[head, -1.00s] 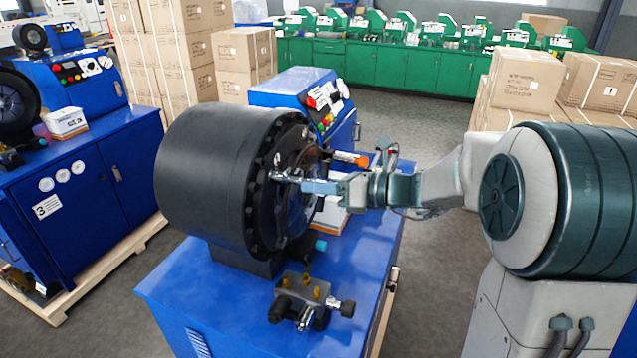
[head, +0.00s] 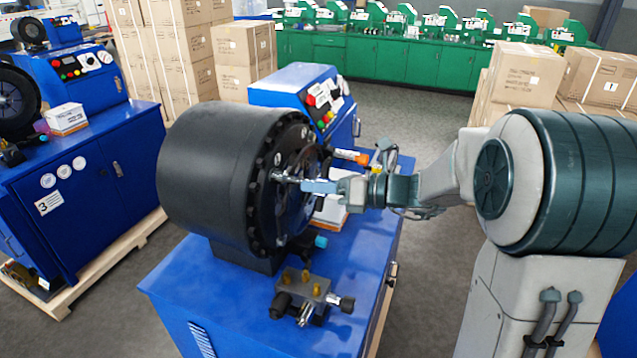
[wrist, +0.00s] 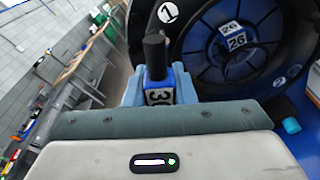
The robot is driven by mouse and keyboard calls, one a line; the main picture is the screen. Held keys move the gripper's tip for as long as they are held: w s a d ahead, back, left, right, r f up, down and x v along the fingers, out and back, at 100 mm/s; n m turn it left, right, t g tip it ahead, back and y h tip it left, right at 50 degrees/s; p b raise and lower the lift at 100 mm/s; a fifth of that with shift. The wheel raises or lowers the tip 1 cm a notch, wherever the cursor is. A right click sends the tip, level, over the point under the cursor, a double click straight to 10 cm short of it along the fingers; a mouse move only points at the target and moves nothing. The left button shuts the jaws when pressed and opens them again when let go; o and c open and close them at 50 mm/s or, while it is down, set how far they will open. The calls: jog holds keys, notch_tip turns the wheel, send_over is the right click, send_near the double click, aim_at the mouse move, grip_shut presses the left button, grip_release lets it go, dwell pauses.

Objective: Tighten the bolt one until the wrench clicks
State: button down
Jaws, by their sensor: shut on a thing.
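A large black crimper head (head: 205,170) sits on a blue cabinet, its round face turned right. My gripper (head: 322,186) is in front of that face, shut on a wrench. The wrench's bright metal end (head: 287,178) reaches the ring near the face's left rim. In the wrist view my gripper (wrist: 160,92) clamps a blue numbered block of the wrench (wrist: 156,72), with a black shaft pointing toward the face. A round label 1 (wrist: 168,12) shows just beyond the shaft tip. The bolt at the wrench end is hidden, and I cannot tell how it is seated.
A valve block with fittings (head: 303,296) stands on the blue cabinet top (head: 215,280) below the head. An orange-handled tool (head: 350,156) and a white box (head: 331,212) are behind my gripper. A blue control console (head: 300,90) stands behind. Cardboard boxes (head: 525,75) are stacked at right.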

jog(key=shift+r+m+p, duration=0.1)
jog(key=shift+m+p, duration=0.9)
jog(key=shift+p, duration=0.55)
dwell(0.4)
jog(key=shift+d, duration=0.15)
jog(key=shift+f+v, duration=0.15)
jog(key=shift+v, duration=0.85)
jog(key=shift+f+v, duration=0.15)
jog(key=shift+v, duration=0.9)
